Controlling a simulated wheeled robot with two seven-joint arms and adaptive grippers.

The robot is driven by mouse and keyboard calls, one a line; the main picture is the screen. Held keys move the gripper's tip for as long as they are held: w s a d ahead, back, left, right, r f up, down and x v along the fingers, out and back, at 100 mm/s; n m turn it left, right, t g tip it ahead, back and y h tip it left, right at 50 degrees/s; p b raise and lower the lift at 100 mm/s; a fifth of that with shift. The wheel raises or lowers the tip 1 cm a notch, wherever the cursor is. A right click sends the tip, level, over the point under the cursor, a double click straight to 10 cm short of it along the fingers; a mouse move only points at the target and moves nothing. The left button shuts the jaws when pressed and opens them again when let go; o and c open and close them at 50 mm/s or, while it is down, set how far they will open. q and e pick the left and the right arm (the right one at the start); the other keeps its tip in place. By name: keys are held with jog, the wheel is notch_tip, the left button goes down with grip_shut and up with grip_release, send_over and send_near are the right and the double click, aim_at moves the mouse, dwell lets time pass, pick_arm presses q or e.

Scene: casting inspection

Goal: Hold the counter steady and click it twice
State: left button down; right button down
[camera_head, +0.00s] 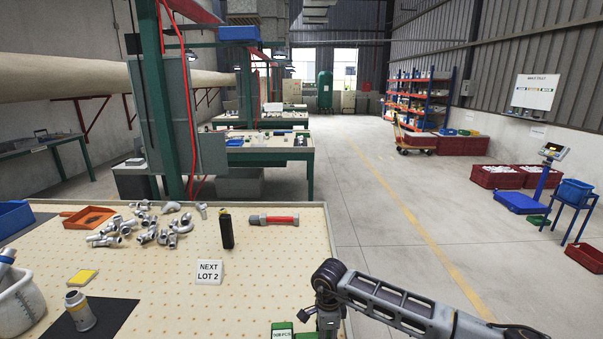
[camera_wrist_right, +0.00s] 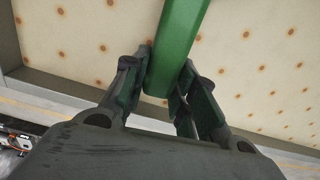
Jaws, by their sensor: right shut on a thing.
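The counter (camera_head: 282,329) is a green block with a pale label on its front, at the bottom edge of the head view near the table's right side. Its lower part is cut off. My right gripper (camera_head: 318,322) is just right of it, at the end of the arm coming in from the right. In the right wrist view the gripper (camera_wrist_right: 167,92) has its two dark fingers closed on the sides of a green bar-like body (camera_wrist_right: 180,45), which looks like the counter. The pegboard tabletop shows behind it. My left gripper is not in the head view.
A sign reading "NEXT LOT 2" (camera_head: 209,272), a black upright device (camera_head: 227,231) and a red-and-grey tool (camera_head: 273,219) stand or lie on the table. Metal fittings (camera_head: 150,229) are heaped at the back left. A metal cylinder (camera_head: 79,311) stands on a dark mat. The table's front middle is clear.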

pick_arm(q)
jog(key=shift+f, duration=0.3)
pick_arm(e)
jog(key=shift+f, duration=0.3)
jog(key=c, duration=1.1)
grip_release()
jog(key=shift+o, duration=0.2)
jog(key=shift+r, duration=0.2)
notch_tip(320, 180, up, 12)
jog(key=shift+f, duration=0.15)
pick_arm(q)
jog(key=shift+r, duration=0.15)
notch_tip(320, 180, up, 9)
jog(key=p, duration=0.8)
jog(key=shift+p, duration=0.35)
pick_arm(e)
notch_tip(320, 180, up, 9)
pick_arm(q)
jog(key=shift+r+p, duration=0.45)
pick_arm(e)
jog(key=shift+r, duration=0.55)
